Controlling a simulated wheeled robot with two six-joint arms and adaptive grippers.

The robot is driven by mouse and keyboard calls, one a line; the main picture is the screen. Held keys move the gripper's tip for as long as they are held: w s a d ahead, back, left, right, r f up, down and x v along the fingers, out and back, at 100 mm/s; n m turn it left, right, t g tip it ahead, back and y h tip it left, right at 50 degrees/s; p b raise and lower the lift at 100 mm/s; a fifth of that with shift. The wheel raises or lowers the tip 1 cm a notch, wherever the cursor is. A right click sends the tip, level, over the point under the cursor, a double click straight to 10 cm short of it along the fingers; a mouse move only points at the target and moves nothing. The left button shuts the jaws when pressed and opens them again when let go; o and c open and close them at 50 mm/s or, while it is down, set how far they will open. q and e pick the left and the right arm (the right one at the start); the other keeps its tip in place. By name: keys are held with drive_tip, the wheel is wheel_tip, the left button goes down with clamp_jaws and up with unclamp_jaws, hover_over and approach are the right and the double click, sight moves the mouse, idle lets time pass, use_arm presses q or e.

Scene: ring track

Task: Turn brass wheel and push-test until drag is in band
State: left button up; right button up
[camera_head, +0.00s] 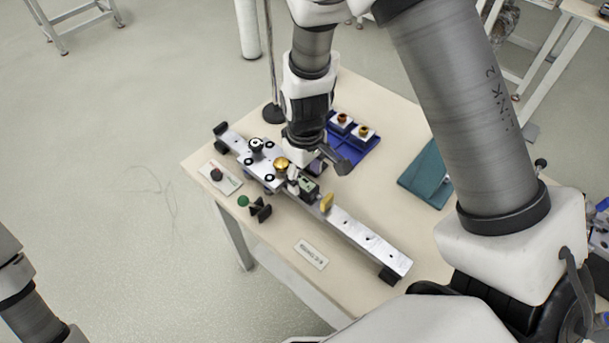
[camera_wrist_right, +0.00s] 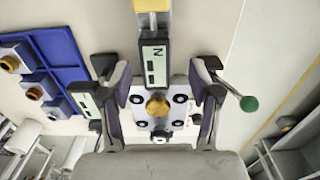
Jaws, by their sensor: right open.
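The brass wheel (camera_head: 282,163) sits on a silver carriage plate (camera_head: 251,158) on the straight rail (camera_head: 365,239). My right gripper (camera_head: 306,167) is over the carriage, close to the wheel. In the right wrist view, the open fingers of the right gripper (camera_wrist_right: 158,88) stand on either side of the brass wheel (camera_wrist_right: 158,105), with visible gaps. A force gauge marked N (camera_wrist_right: 154,64) lies in line with the wheel; its reading is too small to tell. A yellow piece (camera_head: 327,202) is on the rail beyond the gauge. My left gripper is outside the view.
A blue tray (camera_head: 355,155) holding white blocks with brass parts stands behind the rail. A green ball knob (camera_head: 242,200) and a label card (camera_head: 311,254) are at the table's front. The tabletop (camera_head: 398,126) has clear room behind.

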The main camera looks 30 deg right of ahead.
sight(307, 185)
drive_tip(key=f, duration=0.4)
drive_tip(key=shift+w+d+f, duration=0.3)
drive_tip(key=shift+d+f, duration=0.05)
drive_tip(key=shift+d, duration=0.05)
drive_tip(key=shift+w+f, duration=0.1)
drive_tip(key=shift+f, duration=0.05)
drive_tip(key=shift+s+a+r, duration=0.15)
drive_tip(key=shift+s+r, duration=0.05)
drive_tip(key=shift+s, duration=0.1)
drive_tip(key=c, duration=0.5)
clamp_jaws()
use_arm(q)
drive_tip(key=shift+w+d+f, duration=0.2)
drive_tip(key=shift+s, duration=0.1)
use_arm(e)
drive_tip(key=shift+f, duration=0.1)
